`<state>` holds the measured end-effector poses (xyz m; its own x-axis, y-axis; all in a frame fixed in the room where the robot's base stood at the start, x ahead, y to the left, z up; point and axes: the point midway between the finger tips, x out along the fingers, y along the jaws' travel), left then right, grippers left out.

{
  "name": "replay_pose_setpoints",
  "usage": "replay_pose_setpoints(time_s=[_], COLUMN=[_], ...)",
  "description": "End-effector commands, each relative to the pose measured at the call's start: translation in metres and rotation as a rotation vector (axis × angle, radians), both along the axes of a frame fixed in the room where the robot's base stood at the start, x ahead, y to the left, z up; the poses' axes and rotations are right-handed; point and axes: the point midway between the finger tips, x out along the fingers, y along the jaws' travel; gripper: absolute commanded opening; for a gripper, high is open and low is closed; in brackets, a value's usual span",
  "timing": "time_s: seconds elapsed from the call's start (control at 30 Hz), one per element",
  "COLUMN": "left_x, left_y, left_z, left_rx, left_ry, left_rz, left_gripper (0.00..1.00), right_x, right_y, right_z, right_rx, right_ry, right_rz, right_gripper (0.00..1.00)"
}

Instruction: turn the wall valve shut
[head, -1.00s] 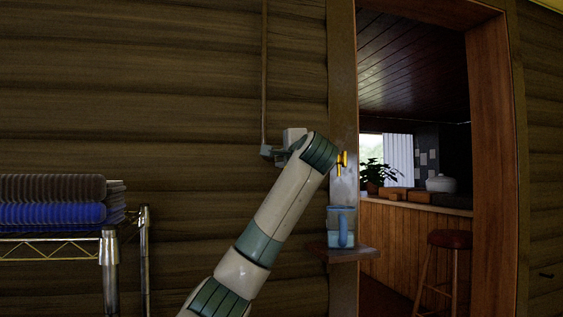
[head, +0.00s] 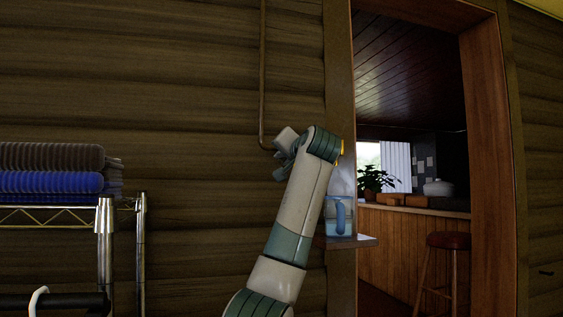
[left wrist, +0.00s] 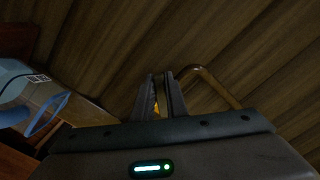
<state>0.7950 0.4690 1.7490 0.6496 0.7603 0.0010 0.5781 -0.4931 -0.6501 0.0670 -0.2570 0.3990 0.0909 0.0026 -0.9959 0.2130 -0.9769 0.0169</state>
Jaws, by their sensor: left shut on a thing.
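The wall valve shows as a small yellow piece (head: 341,147) just right of my arm's end in the head view; my arm hides most of it. A brown pipe (head: 262,90) runs down the log wall and bends towards it. In the left wrist view, the bent pipe (left wrist: 215,78) passes right of my fingers, and a bit of yellow handle (left wrist: 157,104) shows between them. My left gripper (left wrist: 160,85) is shut on the yellow handle. In the head view its fingertips are hidden behind my arm. My right gripper is not in view.
A clear jug with a blue handle (head: 341,216) stands on a small wall shelf (head: 362,241) close below my arm. A wire rack (head: 60,209) with folded towels (head: 50,182) stands at left. A doorway on the right opens to a counter (head: 410,209) and stool (head: 448,240).

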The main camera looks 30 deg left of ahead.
Motion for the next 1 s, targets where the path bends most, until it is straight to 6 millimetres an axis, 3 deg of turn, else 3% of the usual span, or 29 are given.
replay_pose_setpoints(time_s=[0.03,0.6,1.0], left_x=[0.003,0.017,0.022], left_y=[-0.002,-0.014,-0.018], left_z=[-0.007,-0.012,-0.014], left_rx=[-0.033,-0.365,-0.469], left_ry=[-0.027,-0.415,-0.536], left_rz=[-0.001,0.001,0.002], left_gripper=[0.0,0.0,0.0], right_x=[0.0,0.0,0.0], right_y=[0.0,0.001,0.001], right_z=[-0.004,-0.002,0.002], right_rx=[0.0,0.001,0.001], right_ry=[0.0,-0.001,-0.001], right_rz=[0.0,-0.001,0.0], right_gripper=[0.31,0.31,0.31])
